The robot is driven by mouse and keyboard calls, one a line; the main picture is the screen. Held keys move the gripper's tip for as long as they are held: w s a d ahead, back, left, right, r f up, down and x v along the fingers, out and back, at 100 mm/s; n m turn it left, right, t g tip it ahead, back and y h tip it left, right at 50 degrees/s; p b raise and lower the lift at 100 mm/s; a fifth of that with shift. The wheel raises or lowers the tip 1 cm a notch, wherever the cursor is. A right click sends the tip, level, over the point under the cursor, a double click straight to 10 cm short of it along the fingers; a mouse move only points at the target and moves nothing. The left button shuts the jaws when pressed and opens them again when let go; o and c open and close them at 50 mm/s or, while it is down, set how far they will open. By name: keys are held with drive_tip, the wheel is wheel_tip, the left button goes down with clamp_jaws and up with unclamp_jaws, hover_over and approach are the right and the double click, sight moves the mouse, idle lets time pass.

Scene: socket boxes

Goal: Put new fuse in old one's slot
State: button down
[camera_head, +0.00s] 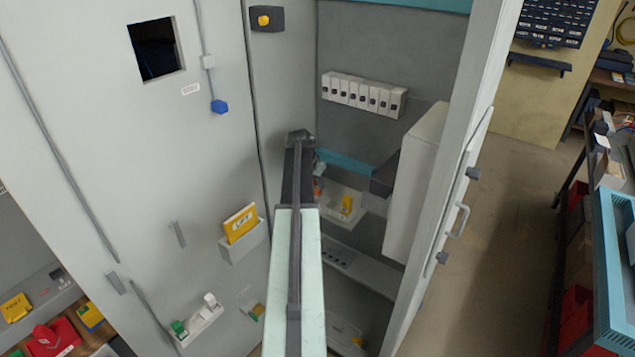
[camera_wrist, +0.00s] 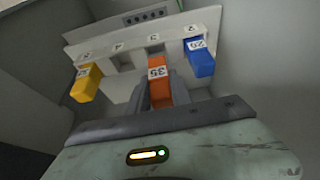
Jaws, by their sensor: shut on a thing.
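My gripper (camera_wrist: 160,85) is shut on an orange fuse (camera_wrist: 158,92) marked 35, between its two grey fingers. The fuse is in front of the pale fuse rail (camera_wrist: 122,62), near the middle; I cannot tell whether it sits in a slot or is just short of it. A yellow fuse (camera_wrist: 87,82) is in the rail on the left and a blue fuse (camera_wrist: 201,57) marked 20 on the right. Between yellow and orange a slot looks empty. In the head view my arm hides most of the gripper; the rail (camera_head: 335,198) and yellow fuse (camera_head: 347,204) show.
The cabinet door (camera_head: 450,190) stands open on the right, with a white box (camera_head: 415,180) close inside it. A small tray (camera_head: 205,325) with green and white pieces and a holder with a yellow booklet (camera_head: 241,223) are on the left panel.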

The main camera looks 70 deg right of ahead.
drive_tip(key=shift+f, duration=0.2)
idle(0.4)
drive_tip(key=shift+f+b, duration=0.7)
drive_tip(key=shift+b, duration=0.2)
drive_tip(key=shift+f, duration=0.1)
drive_tip(key=shift+f+b, duration=0.45)
drive_tip(key=shift+b, duration=0.05)
drive_tip(key=shift+f+b, duration=0.5)
drive_tip(key=shift+b, duration=0.05)
drive_tip(key=c, duration=1.1)
unclamp_jaws()
